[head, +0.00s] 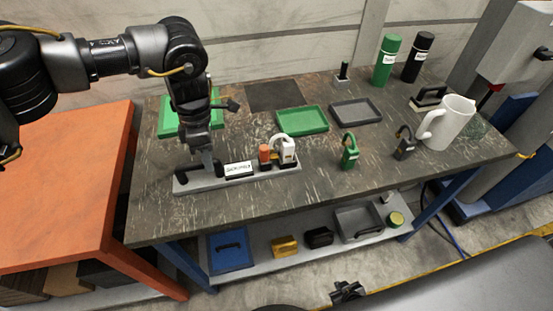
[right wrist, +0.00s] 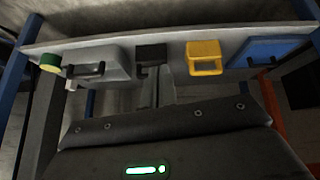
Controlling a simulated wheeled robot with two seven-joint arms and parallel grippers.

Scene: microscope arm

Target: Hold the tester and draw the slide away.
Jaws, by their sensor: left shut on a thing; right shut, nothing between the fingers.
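The tester (head: 210,183) is a long grey base on the workbench, with a black handle at its left end. It carries a white labelled block (head: 238,168), an orange cylinder (head: 264,153) and a white part with a curved loop (head: 285,150) at its right end. I cannot tell which part is the slide. My left gripper (head: 213,168) reaches down from above and is shut on the tester near its left end; its fingers partly hide the grip. My right gripper (head: 347,290) is shut and empty, low in front of the bench, away from the tester.
Green tray (head: 302,121), grey tray (head: 356,112), green padlock (head: 349,151), dark padlock (head: 404,144) and white mug (head: 447,122) stand on the bench. The lower shelf holds a blue bin (head: 229,252) and a yellow box (head: 285,246); the yellow box also shows in the right wrist view (right wrist: 204,58).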

